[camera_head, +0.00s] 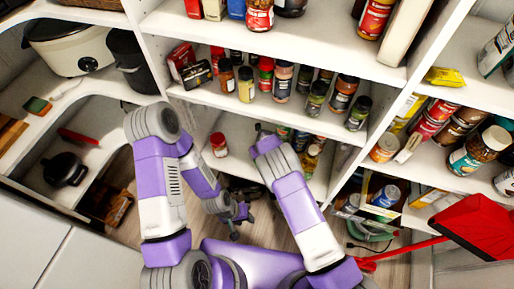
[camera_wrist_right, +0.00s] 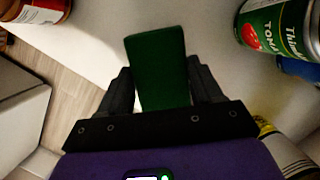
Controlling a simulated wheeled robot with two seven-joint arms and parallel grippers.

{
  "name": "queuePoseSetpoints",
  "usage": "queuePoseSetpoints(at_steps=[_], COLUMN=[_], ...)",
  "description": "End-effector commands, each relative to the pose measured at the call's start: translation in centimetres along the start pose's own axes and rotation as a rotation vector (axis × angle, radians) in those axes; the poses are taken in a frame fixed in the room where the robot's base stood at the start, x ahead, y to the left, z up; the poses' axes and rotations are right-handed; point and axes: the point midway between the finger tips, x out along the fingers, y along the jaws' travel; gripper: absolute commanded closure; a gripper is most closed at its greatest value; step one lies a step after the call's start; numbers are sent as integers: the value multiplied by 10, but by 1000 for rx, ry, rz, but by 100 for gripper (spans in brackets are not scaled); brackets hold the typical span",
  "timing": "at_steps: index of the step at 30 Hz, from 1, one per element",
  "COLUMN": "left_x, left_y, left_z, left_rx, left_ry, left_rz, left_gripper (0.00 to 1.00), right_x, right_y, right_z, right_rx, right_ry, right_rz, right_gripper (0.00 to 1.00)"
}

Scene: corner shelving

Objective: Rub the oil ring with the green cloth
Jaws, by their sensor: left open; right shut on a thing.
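My right gripper (camera_wrist_right: 160,68) is shut on the green cloth (camera_wrist_right: 160,50), which stands out flat and stiff between the dark fingers in the right wrist view. The cloth is over a white shelf board (camera_wrist_right: 95,35); I cannot tell whether it touches. I cannot make out the oil ring in either view. In the head view my right arm reaches up to the lower middle shelf (camera_head: 240,165), and its gripper is hidden there. My left gripper (camera_head: 237,216) is open and empty, low in front of the shelving, below that shelf.
A red-lidded jar (camera_head: 219,146) stands left of my right arm. In the wrist view a green tomato can (camera_wrist_right: 270,30) is right of the cloth and a jar (camera_wrist_right: 40,10) left. A red dustpan (camera_head: 482,226) is at right. Jars crowd the shelf above.

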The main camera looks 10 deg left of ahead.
Motion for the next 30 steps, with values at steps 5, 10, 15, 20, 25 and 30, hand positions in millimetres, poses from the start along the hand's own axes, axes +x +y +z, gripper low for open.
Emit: queuePoseSetpoints(at_steps=[5,10,15,20,25,30], left_x=[-12,-21,-23,-22,-22,-23], left_y=[4,8,9,8,8,8], left_z=[0,1,1,1,1,1], left_rx=[0,0,0,0,0,0], left_ry=[0,0,0,0,0,0], left_rz=[0,0,0,0,0,0], left_gripper=[57,57,57,57,57,57], right_x=[-19,-33,-38,-37,-37,-38], right_y=[-4,-8,-10,-10,-10,-9], right_z=[4,6,7,7,7,7], right_rx=[8,14,17,17,17,17], right_ry=[-1,0,0,0,0,0], right_rz=[-3,-5,-6,-6,-6,-6], right_gripper=[59,59,59,59,59,59])
